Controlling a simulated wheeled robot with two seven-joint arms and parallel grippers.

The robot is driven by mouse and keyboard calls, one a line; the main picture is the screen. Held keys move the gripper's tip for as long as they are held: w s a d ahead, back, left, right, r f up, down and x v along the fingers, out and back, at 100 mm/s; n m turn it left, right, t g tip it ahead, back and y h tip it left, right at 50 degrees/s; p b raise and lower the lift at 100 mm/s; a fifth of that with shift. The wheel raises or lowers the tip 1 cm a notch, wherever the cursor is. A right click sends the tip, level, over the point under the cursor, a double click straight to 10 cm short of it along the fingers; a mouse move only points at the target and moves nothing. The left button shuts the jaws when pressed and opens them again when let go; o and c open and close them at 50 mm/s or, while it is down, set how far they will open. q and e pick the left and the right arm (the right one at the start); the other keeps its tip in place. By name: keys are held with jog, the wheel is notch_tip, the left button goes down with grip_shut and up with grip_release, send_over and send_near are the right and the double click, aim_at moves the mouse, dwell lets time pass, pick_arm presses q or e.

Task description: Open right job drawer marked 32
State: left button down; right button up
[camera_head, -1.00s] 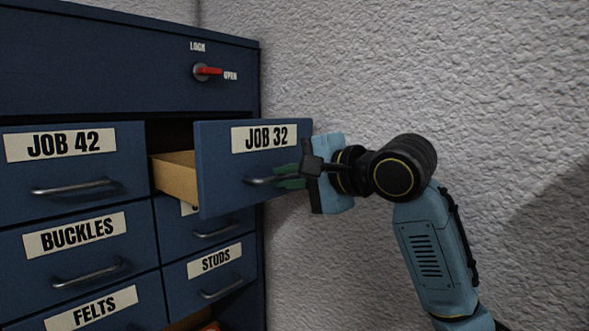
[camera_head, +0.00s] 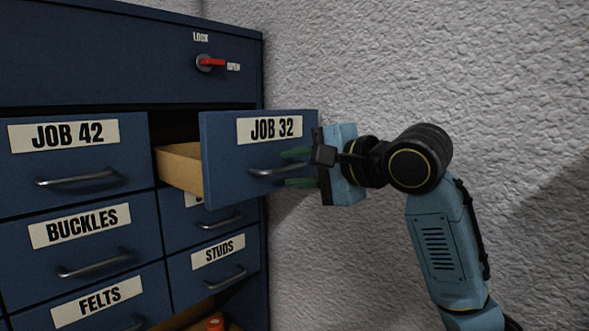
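The drawer marked JOB 32 (camera_head: 225,160) stands pulled out of the blue cabinet, on its right side, with its pale wooden side (camera_head: 182,166) showing. Its metal bar handle (camera_head: 268,173) is on the drawer front. My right gripper (camera_head: 297,168) is at this handle, coming from the right. Its two green fingers are spread apart, one above and one below the right part of the handle, and do not look clamped on it. The handle's right end is partly hidden by the gripper. My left gripper is not in view.
The JOB 42 drawer (camera_head: 80,160) is shut at the left. Below are the shut BUCKLES (camera_head: 85,235), FELTS (camera_head: 105,300) and STUDS (camera_head: 215,265) drawers. A red lever (camera_head: 211,63) above points to OPEN. A rough grey wall (camera_head: 400,60) stands at the right.

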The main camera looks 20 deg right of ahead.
jog(key=b+v, duration=0.2)
jog(key=v, duration=1)
jog(key=shift+s, duration=0.35)
jog(key=shift+d, duration=0.15)
